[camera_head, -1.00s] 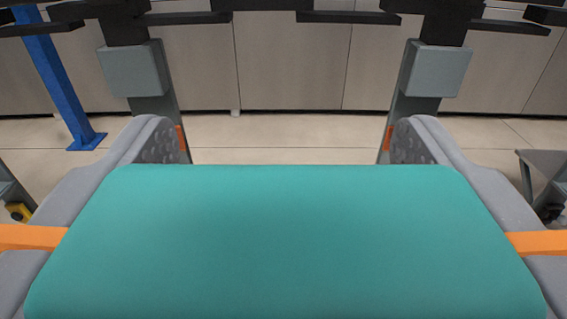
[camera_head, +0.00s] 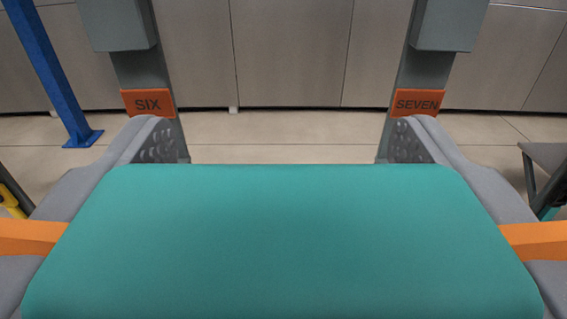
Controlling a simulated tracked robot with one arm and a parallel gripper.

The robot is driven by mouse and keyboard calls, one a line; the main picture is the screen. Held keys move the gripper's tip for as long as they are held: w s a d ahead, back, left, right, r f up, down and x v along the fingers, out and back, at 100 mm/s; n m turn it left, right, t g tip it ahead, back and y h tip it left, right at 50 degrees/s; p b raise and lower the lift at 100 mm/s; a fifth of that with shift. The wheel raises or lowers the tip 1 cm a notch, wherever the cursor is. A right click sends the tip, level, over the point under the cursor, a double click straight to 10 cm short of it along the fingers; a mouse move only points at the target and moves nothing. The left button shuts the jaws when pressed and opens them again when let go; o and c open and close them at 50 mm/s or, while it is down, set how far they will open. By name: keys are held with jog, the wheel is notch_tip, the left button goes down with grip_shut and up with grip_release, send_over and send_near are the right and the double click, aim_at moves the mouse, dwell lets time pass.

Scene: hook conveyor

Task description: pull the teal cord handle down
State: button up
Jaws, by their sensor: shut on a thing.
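The teal handle (camera_head: 283,240) is a wide, smooth block that fills the lower middle of the view. My gripper (camera_head: 283,150) has one grey finger on each side of it, and both fingers press against its sides. The handle sits level between the fingers. The cord is not visible, and the fingers' inner faces are partly hidden behind the handle.
Two grey posts stand ahead, with orange signs reading SIX (camera_head: 148,103) and SEVEN (camera_head: 416,102). A blue post (camera_head: 48,70) stands at the left. A grey table edge (camera_head: 546,165) shows at the right. The beige floor between the posts is clear, up to a panelled wall (camera_head: 290,55).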

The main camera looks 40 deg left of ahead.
jog(key=shift+d+f, duration=0.1)
jog(key=o, duration=1.4)
jog(key=shift+w, duration=0.1)
jog(key=b+v, duration=0.2)
jog(key=v, duration=1.2)
